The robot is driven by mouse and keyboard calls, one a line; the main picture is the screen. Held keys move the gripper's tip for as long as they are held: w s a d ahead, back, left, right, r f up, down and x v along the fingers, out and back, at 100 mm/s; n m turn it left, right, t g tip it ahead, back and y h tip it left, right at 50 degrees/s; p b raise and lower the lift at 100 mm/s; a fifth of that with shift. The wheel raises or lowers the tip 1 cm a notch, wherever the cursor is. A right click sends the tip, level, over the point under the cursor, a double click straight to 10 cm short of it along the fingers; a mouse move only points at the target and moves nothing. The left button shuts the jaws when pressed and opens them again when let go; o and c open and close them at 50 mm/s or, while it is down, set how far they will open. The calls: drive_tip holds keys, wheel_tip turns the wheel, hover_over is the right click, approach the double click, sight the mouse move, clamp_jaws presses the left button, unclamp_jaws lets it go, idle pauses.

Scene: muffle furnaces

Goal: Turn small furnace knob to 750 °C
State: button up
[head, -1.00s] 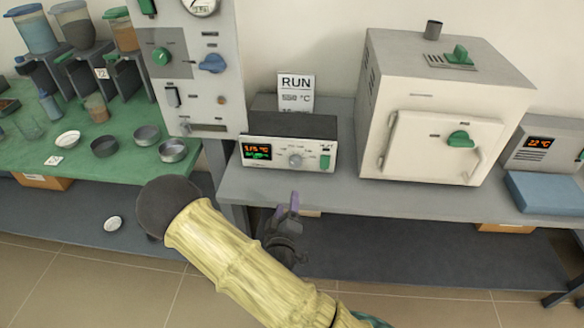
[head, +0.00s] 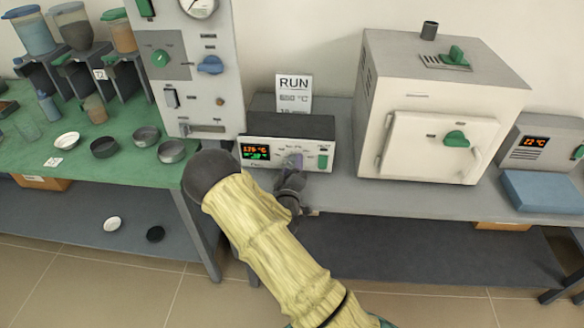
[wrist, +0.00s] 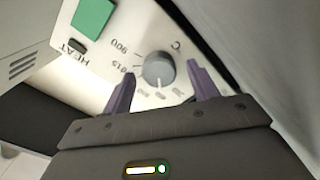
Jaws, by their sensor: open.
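The grey control knob (wrist: 158,70) sits on the white front panel of a low controller box (head: 262,127), with printed marks around it; "900" is legible in the wrist view. My gripper (wrist: 160,85) is open, with its purple fingertips on either side of the knob and gaps showing on both sides. In the head view my gripper (head: 292,163) covers the knob. The box's display (head: 255,152) is lit with orange and green digits, too small to read surely. The small white furnace (head: 440,110) stands right of the box.
A card reading RUN (head: 294,92) stands behind the box. A tall grey panel (head: 200,70) with knobs rises to its left. A blue block (head: 545,191) and another lit unit (head: 537,145) are at the right. Dishes stand on the green bench (head: 120,175).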

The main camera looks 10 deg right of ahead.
drive_tip(key=shift+c, duration=0.2)
drive_tip(key=c, duration=0.9)
drive_tip(key=shift+c, duration=0.2)
drive_tip(key=shift+m, duration=0.3)
drive_tip(key=m+b, duration=0.2)
drive_tip(key=m, duration=0.1)
drive_tip(key=shift+d+f+b, duration=0.1)
drive_tip(key=shift+f+b, duration=0.05)
drive_tip(key=shift+b, duration=0.2)
drive_tip(key=m+b, duration=0.3)
drive_tip(key=shift+m, duration=0.4)
drive_tip(key=shift+m+b, duration=1.85)
drive_tip(key=shift+m, duration=0.35)
